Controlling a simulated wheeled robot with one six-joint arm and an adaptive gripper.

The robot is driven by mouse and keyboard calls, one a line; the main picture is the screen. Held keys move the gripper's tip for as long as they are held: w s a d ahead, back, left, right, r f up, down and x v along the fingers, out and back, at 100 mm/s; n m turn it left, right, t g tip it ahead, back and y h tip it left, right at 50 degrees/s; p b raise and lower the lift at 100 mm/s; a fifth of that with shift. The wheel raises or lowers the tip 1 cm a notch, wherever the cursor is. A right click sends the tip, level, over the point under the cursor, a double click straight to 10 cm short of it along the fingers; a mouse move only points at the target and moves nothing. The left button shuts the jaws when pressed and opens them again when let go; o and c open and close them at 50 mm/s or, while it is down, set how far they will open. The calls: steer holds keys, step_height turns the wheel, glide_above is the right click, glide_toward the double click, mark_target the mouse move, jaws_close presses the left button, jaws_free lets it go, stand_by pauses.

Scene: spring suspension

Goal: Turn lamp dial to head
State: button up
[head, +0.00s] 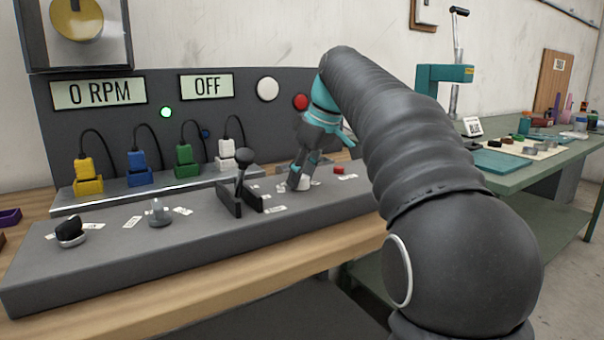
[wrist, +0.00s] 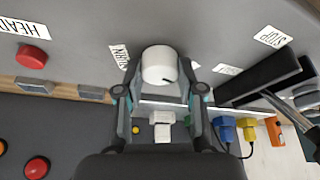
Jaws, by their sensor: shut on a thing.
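My gripper (head: 303,180) points down at the right part of the grey console, with its fingers closed around a white round dial (head: 304,184). In the wrist view my gripper (wrist: 161,95) has one finger on each side of the dial (wrist: 160,66), which carries a short dark mark near its lower right edge. A label reading PARK (wrist: 119,57) lies just left of the dial. A label reading HEAD (wrist: 20,27) lies farther left, beside a red button (wrist: 33,57). The display (head: 207,86) on the back panel reads OFF.
A black upright lever (head: 241,170) stands left of my gripper. A grey knob (head: 158,213) and a black knob (head: 70,231) are farther left. Yellow, blue, green and white plugs stand behind. Another display (head: 99,93) reads 0 RPM. A green light (head: 166,112) is lit.

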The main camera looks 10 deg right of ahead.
steer(key=shift+m, duration=0.5)
steer(key=m, duration=0.1)
steer(key=m+h, duration=0.1)
steer(key=m, duration=0.1)
steer(key=shift+s+a+m+t, duration=0.1)
steer(key=shift+a+m+t, duration=0.05)
steer(key=shift+m+t, duration=0.2)
steer(key=shift+m+h, duration=1)
steer(key=shift+m, duration=1.05)
steer(key=shift+f, duration=0.1)
steer(key=o, duration=1.1)
steer(key=shift+a, duration=0.1)
steer(key=shift+o, duration=0.2)
